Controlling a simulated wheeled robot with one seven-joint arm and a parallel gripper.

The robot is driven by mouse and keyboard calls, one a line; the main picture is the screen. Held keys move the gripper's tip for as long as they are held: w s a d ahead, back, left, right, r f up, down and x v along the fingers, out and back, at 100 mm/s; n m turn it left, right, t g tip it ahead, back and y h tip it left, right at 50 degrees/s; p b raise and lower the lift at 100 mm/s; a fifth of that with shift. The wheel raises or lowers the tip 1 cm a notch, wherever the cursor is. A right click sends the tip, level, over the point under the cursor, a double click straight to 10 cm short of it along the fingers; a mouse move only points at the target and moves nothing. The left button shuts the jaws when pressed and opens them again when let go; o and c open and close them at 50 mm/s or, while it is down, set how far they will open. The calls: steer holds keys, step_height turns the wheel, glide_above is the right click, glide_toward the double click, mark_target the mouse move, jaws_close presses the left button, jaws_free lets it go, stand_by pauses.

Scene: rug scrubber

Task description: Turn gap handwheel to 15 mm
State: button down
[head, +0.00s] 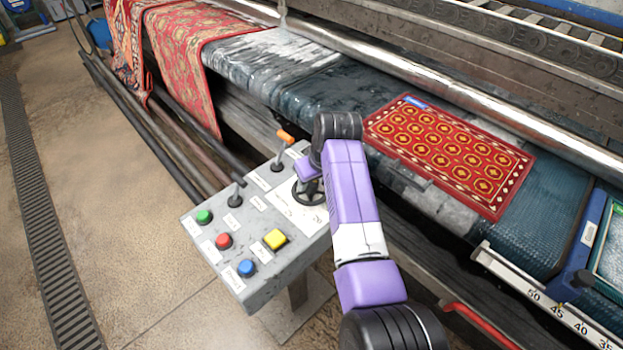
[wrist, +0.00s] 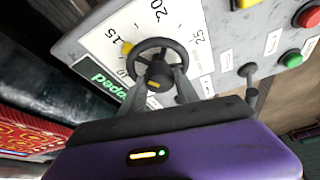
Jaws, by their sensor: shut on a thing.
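The gap handwheel (wrist: 150,44) is a dark spoked wheel with a central hub, on a white dial plate (wrist: 98,42) marked 10, 15, 20 and 25. A yellow pointer tab at the wheel's rim (wrist: 127,47) sits beside the 15 mark. My gripper (wrist: 158,74) has its fingers on both sides of the hub and is shut on the handwheel. In the head view the handwheel (head: 309,197) is partly hidden by my gripper, which comes from above.
The grey control box (head: 285,260) carries green (head: 204,216), red (head: 224,240), blue (head: 246,267) and yellow (head: 275,239) buttons. An orange-tipped lever (head: 285,137) and a black lever (head: 235,198) stand close to the wheel. A red rug (head: 450,155) lies on the machine bed behind.

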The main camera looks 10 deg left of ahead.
steer(key=c, duration=0.9)
jaws_free()
steer(key=shift+r, duration=0.1)
steer(key=v, duration=0.7)
steer(key=shift+r, duration=0.25)
steer(key=shift+s+d, duration=0.1)
steer(key=shift+s, duration=0.05)
